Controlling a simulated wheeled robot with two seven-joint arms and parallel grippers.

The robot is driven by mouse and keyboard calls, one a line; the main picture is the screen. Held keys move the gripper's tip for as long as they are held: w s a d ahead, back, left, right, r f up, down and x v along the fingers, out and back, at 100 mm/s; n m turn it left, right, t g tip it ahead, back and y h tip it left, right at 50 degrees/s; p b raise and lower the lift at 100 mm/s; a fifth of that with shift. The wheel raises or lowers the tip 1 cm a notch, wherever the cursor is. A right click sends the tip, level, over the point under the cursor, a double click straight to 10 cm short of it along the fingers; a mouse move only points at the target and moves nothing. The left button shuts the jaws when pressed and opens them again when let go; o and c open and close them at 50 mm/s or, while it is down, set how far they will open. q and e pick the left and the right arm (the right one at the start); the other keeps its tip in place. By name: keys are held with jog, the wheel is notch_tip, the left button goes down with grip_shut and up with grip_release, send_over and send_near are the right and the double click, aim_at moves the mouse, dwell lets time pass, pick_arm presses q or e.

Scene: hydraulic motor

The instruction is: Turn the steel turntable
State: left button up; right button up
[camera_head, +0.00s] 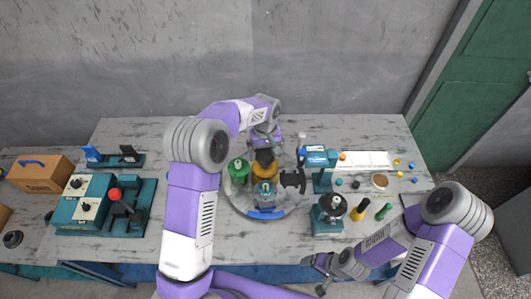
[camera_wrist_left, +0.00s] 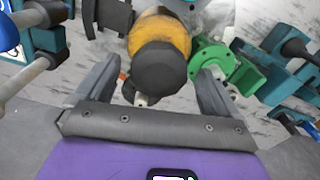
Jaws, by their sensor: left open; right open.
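The steel turntable (camera_head: 243,200) is a round grey disc on the table's middle in the head view. A motor with an orange-yellow body (camera_head: 270,172) stands on it, with a teal part in front, a green flanged part (camera_head: 238,172) at left and a black bracket (camera_head: 293,180) at right. My left gripper (camera_head: 264,151) is over the turntable's far side, fingers spread. In the left wrist view, its open fingers (camera_wrist_left: 152,92) flank the motor's dark end cap (camera_wrist_left: 160,68); contact cannot be told. My right gripper (camera_head: 319,274) is open and empty by the table's front edge.
A teal control box (camera_head: 80,205) and a base with a red knob (camera_head: 116,195) stand at left. A black-topped teal stand (camera_head: 330,212), yellow and green handles and small parts on a white tray (camera_head: 365,160) are at right. Bare tabletop lies behind the turntable.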

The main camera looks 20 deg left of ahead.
pick_arm(q)
jog(key=shift+f, duration=0.55)
jog(key=shift+c, duration=0.3)
jog(key=c, duration=1.5)
